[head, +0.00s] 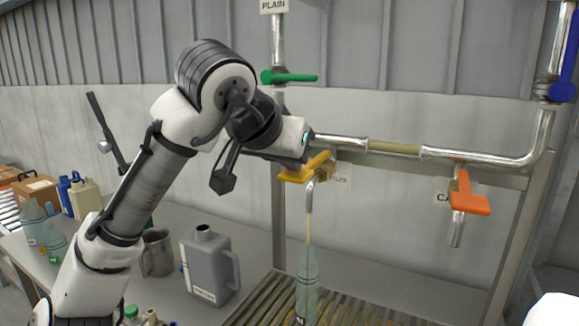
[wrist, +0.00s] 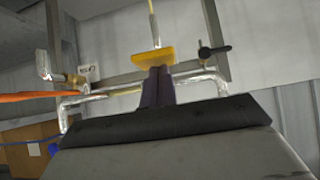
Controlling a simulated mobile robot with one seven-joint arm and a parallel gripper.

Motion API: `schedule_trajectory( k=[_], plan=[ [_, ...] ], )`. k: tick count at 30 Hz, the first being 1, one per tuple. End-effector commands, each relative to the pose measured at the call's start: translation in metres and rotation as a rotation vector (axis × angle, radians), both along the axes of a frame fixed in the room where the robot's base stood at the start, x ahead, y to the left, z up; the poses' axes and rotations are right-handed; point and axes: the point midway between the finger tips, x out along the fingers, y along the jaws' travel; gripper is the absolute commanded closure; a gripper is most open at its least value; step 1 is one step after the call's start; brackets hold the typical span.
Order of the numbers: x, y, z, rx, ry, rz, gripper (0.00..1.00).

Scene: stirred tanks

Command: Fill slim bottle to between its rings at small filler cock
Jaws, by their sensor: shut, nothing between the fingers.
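The small filler cock's yellow handle (head: 305,168) is on the pipe frame, above a curved metal spout (head: 309,194). A thin yellowish stream (head: 309,228) runs from the spout down to the slim bottle (head: 307,272). The bottle is pale green, translucent and upright on the slatted grating; its base is cut off by the picture's edge. Its rings and liquid level cannot be made out. My gripper (head: 296,158) is at the yellow handle, its fingers shut and empty. The wrist view shows the dark fingers (wrist: 157,86) together, close against the yellow handle (wrist: 153,55).
An orange-handled cock (head: 466,193) is at the right, a green handle (head: 289,77) above, and a blue handle (head: 562,91) far right. A grey jerrycan (head: 208,265) and a metal jug (head: 157,253) stand on the bench left of the grating (head: 262,300).

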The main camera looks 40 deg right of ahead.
Motion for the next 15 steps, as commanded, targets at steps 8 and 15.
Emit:
schedule_trajectory(
  k=[8, 15],
  plan=[
    [-0.001, 0.003, -0.029, -0.159, -0.065, -0.001, 1.0],
    [-0.001, 0.003, -0.032, -0.24, -0.1, -0.001, 1.0]
  ],
)
